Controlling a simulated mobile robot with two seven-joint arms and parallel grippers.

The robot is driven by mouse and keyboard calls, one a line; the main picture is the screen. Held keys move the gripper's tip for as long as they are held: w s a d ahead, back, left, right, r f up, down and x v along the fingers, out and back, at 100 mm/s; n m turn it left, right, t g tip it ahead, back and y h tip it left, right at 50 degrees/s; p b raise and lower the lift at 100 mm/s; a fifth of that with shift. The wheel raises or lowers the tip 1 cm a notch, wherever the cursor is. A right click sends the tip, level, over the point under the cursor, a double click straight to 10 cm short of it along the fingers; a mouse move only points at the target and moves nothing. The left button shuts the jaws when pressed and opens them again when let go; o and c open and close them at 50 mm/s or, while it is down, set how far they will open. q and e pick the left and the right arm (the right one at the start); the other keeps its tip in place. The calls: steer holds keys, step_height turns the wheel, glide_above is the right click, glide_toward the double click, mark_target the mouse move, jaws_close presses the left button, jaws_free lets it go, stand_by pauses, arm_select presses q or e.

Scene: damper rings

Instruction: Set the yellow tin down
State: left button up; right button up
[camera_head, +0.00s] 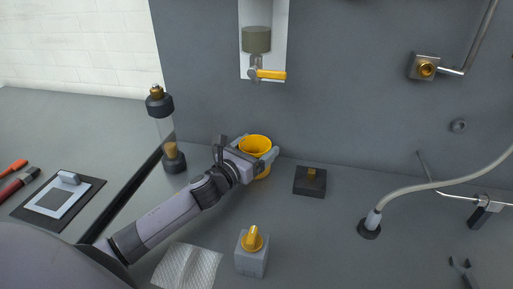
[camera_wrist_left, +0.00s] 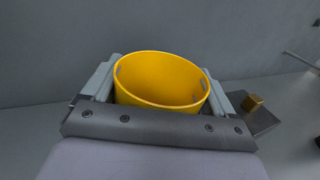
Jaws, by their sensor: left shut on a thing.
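The tin looks roughly upright. Its base is partly hidden, so I cannot tell whether it touches the bench. My right gripper is not in view.
A clear cylinder with dark caps (camera_head: 166,130) stands to the left. A grey block with a yellow knob (camera_head: 251,255) and a white cloth (camera_head: 188,267) are in front. A yellow-handled valve (camera_head: 268,75) hangs above.

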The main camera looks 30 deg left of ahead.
arm_select(q)
steer(key=shift+f, duration=0.2)
steer(key=o, duration=0.8)
steer(key=shift+s+a+b, duration=0.15)
steer(key=shift+s, duration=1.05)
steer(key=shift+s+a+b, duration=0.2)
steer(key=shift+s, duration=0.95)
steer(key=shift+s+a+b, duration=0.15)
steer(key=shift+s, duration=1.05)
jaws_close()
